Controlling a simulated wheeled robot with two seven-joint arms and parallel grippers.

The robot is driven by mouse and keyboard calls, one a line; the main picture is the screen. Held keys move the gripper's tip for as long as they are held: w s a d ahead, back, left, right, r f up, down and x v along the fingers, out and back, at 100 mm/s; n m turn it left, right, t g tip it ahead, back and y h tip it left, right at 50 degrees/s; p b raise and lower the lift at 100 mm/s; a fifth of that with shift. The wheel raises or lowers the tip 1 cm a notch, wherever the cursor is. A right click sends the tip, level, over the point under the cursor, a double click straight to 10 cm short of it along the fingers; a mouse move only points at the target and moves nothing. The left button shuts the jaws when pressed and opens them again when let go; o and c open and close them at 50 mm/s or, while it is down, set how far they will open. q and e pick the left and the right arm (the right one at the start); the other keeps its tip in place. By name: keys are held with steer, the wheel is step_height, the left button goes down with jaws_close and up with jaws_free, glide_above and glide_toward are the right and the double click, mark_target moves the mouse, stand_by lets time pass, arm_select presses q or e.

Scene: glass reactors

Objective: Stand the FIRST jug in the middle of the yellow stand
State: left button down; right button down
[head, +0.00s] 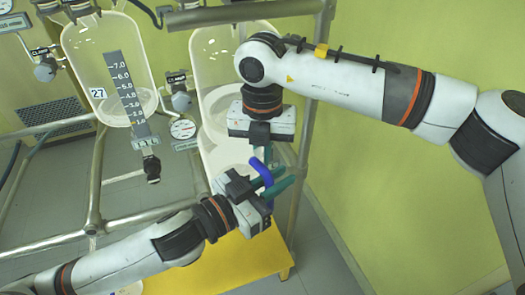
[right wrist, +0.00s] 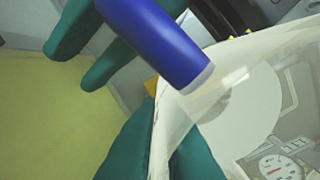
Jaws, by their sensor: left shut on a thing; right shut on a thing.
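A white translucent jug (head: 222,157) with a blue handle (head: 262,172) is held up between my two grippers, below the right-hand vessel. In the right wrist view the blue handle (right wrist: 165,45) crosses the top and the pale jug body (right wrist: 245,110) fills the right. My left gripper (head: 275,186) comes from below and is shut at the blue handle. My right gripper (head: 283,156) comes from above; in its wrist view its teal fingers (right wrist: 160,145) are shut on the jug's wall. The yellow stand (head: 225,265) is on the floor below, partly hidden by my left arm.
A glass vessel marked 27 (head: 85,70) with a level scale hangs at the left. Another glass vessel (head: 215,50) is partly hidden behind my right arm. Metal frame pipes (head: 95,185) and a gauge (head: 183,128) stand close by. A yellow-green wall is at the right.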

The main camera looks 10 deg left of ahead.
arm_select(q)
steer(key=shift+s+d+r, duration=0.1)
steer(key=shift+r, duration=0.1)
stand_by(0.4)
steer(key=c, duration=1.3)
jaws_free()
steer(key=shift+o, duration=0.2)
steer(key=shift+f, duration=0.1)
